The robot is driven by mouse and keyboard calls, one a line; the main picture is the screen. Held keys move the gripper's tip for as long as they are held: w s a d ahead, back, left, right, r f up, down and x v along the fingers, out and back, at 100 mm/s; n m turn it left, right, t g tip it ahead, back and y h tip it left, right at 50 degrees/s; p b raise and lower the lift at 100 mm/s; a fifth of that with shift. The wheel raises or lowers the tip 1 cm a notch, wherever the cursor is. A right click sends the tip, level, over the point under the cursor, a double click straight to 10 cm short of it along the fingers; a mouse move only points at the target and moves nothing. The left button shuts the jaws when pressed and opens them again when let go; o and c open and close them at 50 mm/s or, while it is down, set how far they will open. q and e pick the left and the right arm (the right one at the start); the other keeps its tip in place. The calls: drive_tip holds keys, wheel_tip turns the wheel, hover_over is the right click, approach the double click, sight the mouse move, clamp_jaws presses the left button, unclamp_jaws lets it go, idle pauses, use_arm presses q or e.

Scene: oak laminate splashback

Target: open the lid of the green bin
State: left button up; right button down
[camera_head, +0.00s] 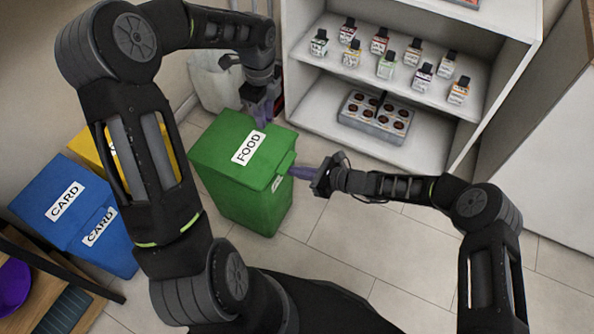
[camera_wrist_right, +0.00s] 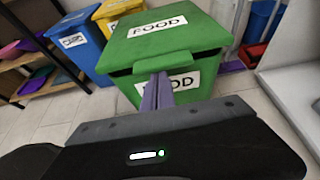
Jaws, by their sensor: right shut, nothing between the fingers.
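The green bin (camera_head: 243,195) stands on the floor with its lid (camera_head: 222,145) down, labelled FOOD. It also shows in the wrist view, with the lid (camera_wrist_right: 165,38) and its protruding front lip (camera_wrist_right: 163,63). My right gripper (camera_head: 294,171) is shut and empty, its purple fingers pointing at the bin's front. In the wrist view its fingertips (camera_wrist_right: 160,76) are at the lip's lower edge, partly covering the front label; contact cannot be told. My left gripper (camera_head: 262,116) points down by the lid's far right corner; its jaw opening is unclear.
A blue CARD bin (camera_head: 75,210) and a yellow bin (camera_head: 92,150) stand left of the green bin. White shelves (camera_head: 395,145) with bottles and a tray stand behind at right. Open tiled floor (camera_head: 345,240) lies right of the bin.

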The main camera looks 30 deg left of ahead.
use_arm(q)
drive_tip(key=o, duration=1.6)
wheel_tip(320, 180, up, 12)
